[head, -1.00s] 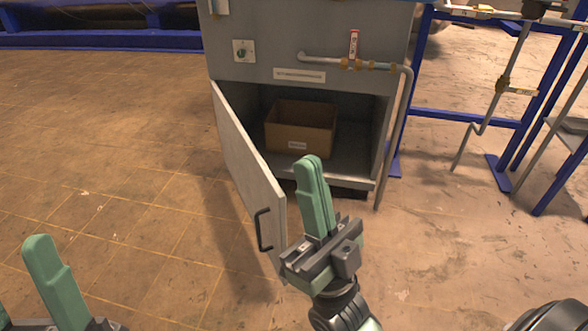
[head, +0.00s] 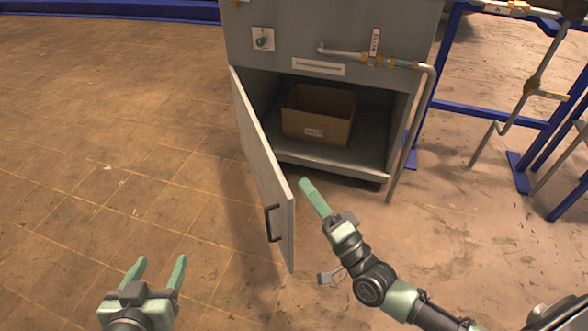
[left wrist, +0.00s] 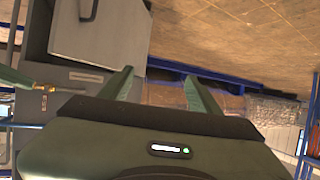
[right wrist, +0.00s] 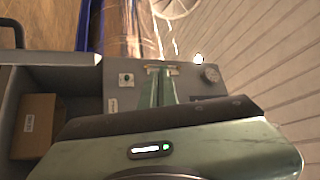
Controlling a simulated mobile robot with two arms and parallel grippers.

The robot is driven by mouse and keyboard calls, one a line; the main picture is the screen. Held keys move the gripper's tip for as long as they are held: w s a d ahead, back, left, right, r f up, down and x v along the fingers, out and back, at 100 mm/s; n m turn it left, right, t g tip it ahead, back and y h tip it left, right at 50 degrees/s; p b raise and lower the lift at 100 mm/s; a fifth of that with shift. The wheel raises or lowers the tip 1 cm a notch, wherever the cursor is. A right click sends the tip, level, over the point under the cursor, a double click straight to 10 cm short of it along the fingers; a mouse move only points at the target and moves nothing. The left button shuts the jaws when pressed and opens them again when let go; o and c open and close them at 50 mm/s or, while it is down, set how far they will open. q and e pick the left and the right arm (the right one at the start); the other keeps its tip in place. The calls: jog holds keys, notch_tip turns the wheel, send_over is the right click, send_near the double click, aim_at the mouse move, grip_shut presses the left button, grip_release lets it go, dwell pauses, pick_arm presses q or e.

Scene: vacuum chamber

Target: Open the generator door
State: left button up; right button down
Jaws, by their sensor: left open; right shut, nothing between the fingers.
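The grey generator door (head: 262,165) is hinged at the left of the cabinet and stands wide open, swung out toward me. Its black handle (head: 272,222) is on the outer face near the free edge. My right gripper (head: 305,182) is shut and empty, just right of the door on its inner side; I cannot tell if it touches. Its closed fingers show in the right wrist view (right wrist: 157,85). My left gripper (head: 162,262) is open and empty, left of the door, apart from the handle. The door and handle also show in the left wrist view (left wrist: 88,10).
A cardboard box (head: 316,116) sits inside the open compartment. A pipe (head: 402,140) runs down the cabinet's right front side. Blue frames with pipes (head: 480,118) stand at the right. The tiled floor (head: 110,130) at the left is clear.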

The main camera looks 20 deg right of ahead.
pick_arm(q)
jog(key=s+a+f+g+y+p, duration=0.2)
jog(key=s+a+f+g, duration=0.2)
jog(key=s+f+g, duration=0.5)
pick_arm(e)
jog(key=w+d+f+m+g+h, duration=0.2)
jog(key=w+d+f+m+g, duration=0.15)
jog(key=d+f, duration=0.45)
pick_arm(q)
jog(key=w+d+r+t+h+b, duration=0.1)
jog(key=w+d+r+t+b, duration=0.15)
jog(key=w+r+t, duration=0.4)
jog(key=s+f+g, duration=0.1)
jog(key=s+f+g+p, duration=0.1)
jog(key=s+f, duration=0.1)
jog(key=shift+s+a+f, duration=0.1)
jog(key=shift+s+a, duration=0.05)
jog(key=shift+a, duration=0.25)
pick_arm(e)
jog(key=w+a, duration=0.8)
jog(key=shift+f, duration=0.3)
jog(key=shift+a+m, duration=0.2)
jog(key=shift+m, duration=0.15)
